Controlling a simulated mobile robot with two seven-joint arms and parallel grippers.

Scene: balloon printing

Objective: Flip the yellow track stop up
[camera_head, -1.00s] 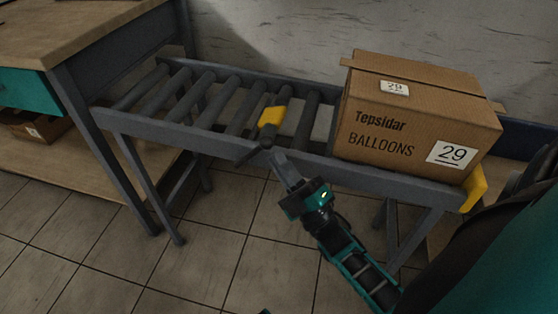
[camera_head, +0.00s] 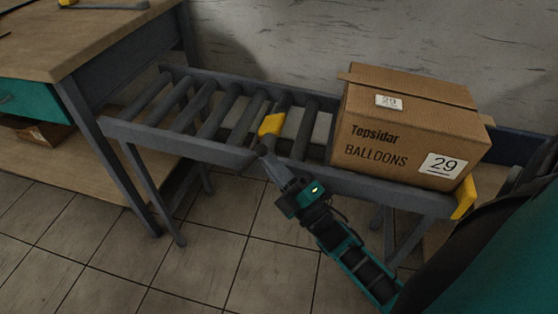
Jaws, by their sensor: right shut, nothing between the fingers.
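A yellow track stop (camera_head: 271,125) sits at the near rail of the grey roller track (camera_head: 180,146), about mid-length. Its yellow plate stands near the rollers, left of the box. A second yellow piece (camera_head: 464,197) is at the track's right end, by the box's lower corner. My right gripper (camera_head: 264,152) is shut and empty, its tip just below the middle yellow stop at the near rail. I cannot tell whether it touches the stop. My left gripper is not in view.
A cardboard box (camera_head: 408,130) marked "Tepsidar BALLOONS 29" stands on the track's right part. A wooden table (camera_head: 75,45) with a teal drawer stands at the left. The rollers left of the stop are bare. The tiled floor in front is open.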

